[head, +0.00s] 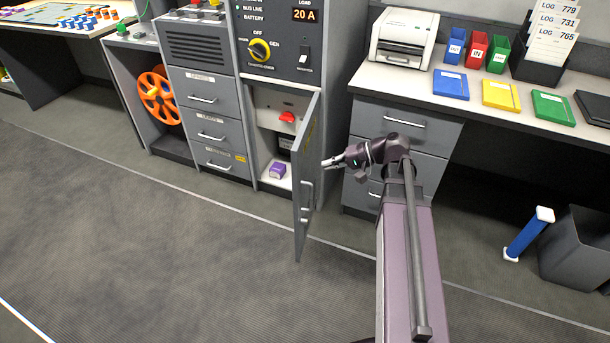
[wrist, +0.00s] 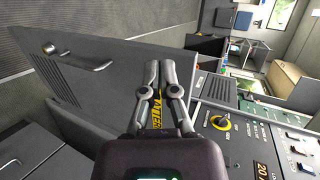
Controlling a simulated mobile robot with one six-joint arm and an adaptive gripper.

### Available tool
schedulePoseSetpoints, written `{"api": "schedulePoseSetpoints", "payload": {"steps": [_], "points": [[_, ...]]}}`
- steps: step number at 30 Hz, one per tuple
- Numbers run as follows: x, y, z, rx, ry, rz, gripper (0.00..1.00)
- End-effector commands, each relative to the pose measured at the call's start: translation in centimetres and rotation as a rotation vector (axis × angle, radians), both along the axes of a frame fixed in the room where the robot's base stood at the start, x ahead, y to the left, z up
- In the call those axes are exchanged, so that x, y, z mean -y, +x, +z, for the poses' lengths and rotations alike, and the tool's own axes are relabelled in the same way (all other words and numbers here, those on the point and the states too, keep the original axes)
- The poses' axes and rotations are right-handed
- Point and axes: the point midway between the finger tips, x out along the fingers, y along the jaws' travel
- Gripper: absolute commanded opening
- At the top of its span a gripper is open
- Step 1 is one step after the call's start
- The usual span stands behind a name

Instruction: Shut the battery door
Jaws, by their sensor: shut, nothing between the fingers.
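The grey battery door (head: 308,140) stands wide open, swung out from the cabinet's right side and seen nearly edge-on in the head view. Its bar handle (head: 306,203) is low near the free edge. My gripper (head: 325,163) is shut and empty, to the right of the door and pointing at its outer face. In the wrist view the door (wrist: 110,75) fills the left and middle, with its handle (wrist: 80,62) at upper left. My closed fingertips (wrist: 160,65) lie over the door near a yellow label. I cannot tell whether they touch it.
The open compartment holds a red handle (head: 287,117) and a purple block (head: 278,170). A drawer unit (head: 395,150) under the right-hand desk stands close behind my gripper. A blue tube (head: 528,234) and a bin (head: 577,250) are at right. The floor (head: 190,240) before the door is clear.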

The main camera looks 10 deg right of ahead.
Motion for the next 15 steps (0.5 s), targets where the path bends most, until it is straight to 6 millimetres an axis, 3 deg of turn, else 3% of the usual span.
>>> {"api": "schedulePoseSetpoints", "payload": {"steps": [1, 15], "points": [[0.7, 0.3, -1.6, 0.011, 0.032, -0.012, 0.00], [6.3, 1.6, -4.5, 0.143, 0.313, -0.101, 0.00]]}}
